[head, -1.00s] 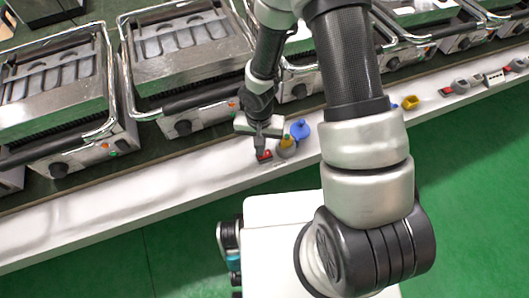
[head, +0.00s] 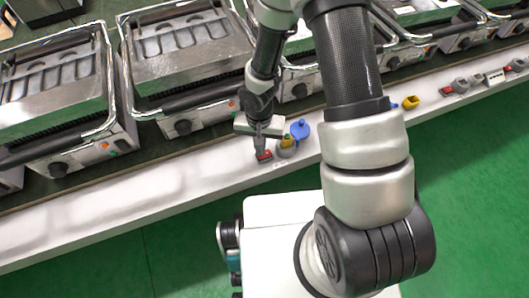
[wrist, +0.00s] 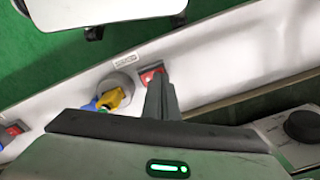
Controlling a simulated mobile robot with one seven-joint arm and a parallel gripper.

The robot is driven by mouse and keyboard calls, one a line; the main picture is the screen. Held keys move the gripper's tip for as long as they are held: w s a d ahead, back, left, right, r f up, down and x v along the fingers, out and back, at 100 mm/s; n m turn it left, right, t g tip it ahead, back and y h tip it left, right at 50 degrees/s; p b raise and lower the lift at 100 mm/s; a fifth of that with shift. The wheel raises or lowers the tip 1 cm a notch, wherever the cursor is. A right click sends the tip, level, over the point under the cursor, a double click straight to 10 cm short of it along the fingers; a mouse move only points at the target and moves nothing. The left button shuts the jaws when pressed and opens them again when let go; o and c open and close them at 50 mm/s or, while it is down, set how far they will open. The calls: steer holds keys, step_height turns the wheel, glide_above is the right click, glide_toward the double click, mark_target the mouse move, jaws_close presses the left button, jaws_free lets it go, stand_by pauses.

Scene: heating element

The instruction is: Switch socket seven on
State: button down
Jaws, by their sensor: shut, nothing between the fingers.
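A red rocker switch (head: 264,156) sits on the white rail, beside a grey socket (head: 287,150) with a yellow plug (head: 286,141) in it and a blue lid (head: 300,130) standing up. My gripper (head: 260,151) is shut and empty, with its tips right at this switch. In the wrist view the fingertips (wrist: 157,77) overlap the lower right part of the red switch (wrist: 148,75). I cannot tell whether they touch it. A small label (wrist: 125,61) is next to the socket; its text is too small to read. The switch's on or off position cannot be told.
Another red switch (wrist: 13,131) is at the left edge of the wrist view. Electric grills (head: 185,50) with front knobs and handles stand behind the white rail (head: 120,205). More sockets and switches (head: 485,80) run along the rail to the right. The rail to the left is bare.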

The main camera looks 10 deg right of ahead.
steer(key=shift+f+b, duration=0.55)
steer(key=shift+f, duration=0.1)
step_height(320, 180, up, 7)
steer(key=p, duration=0.5)
stand_by(0.4)
steer(key=shift+w+r, duration=0.1)
steer(key=shift+w, duration=0.05)
stand_by(0.4)
